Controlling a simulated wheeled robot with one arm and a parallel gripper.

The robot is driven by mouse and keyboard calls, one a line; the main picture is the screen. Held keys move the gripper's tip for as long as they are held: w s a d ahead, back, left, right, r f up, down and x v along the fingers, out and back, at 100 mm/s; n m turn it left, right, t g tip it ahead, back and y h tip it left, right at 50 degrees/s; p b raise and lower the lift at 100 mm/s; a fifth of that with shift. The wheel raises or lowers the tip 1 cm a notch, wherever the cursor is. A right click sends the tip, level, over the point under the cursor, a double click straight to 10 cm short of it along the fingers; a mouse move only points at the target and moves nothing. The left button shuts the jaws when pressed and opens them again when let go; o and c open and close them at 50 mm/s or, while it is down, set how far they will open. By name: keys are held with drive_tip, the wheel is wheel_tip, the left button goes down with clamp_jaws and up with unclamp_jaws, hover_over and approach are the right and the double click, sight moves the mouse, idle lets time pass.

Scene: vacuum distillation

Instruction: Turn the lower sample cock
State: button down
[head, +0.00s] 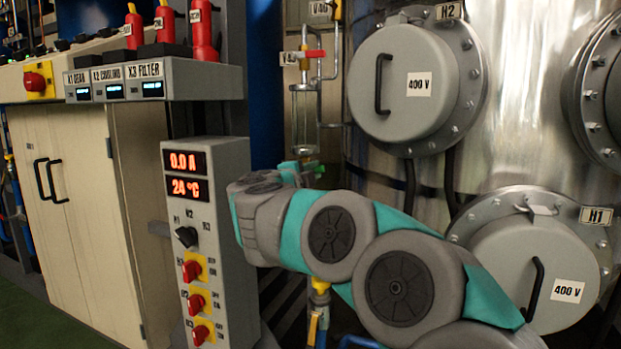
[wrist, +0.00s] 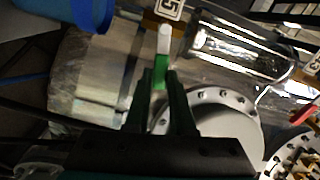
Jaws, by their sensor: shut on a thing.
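In the wrist view my gripper (wrist: 161,80) is shut on a green cock handle with a white end (wrist: 161,62). The handle sticks out past the fingertips, close to one end of the clear sample glass (wrist: 235,47). In the head view the sample glass (head: 304,115) stands upright on thin pipes left of the steel vessel. A red-handled cock (head: 312,55) is above it. The lower end of the glass assembly, and my gripper with it, are largely hidden by my arm in that view.
A grey control post (head: 207,240) with red displays and knobs stands close left of my arm. Round heater covers H2 (head: 403,105) and H1 (head: 500,260) jut out from the vessel (head: 530,120) on the right. A yellow-collared valve (head: 320,286) shows below my arm.

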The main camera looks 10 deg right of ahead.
drive_tip(key=shift+f+m+b, duration=0.6)
drive_tip(key=shift+m+b, duration=0.25)
drive_tip(key=shift+m, duration=0.35)
drive_tip(key=shift+d, duration=0.1)
drive_tip(key=c, duration=0.8)
unclamp_jaws()
drive_tip(key=shift+o, duration=0.2)
drive_tip(key=shift+s, duration=0.1)
drive_tip(key=v, duration=0.7)
drive_tip(key=shift+s+a+p, duration=0.25)
drive_tip(key=shift+a+p, duration=0.05)
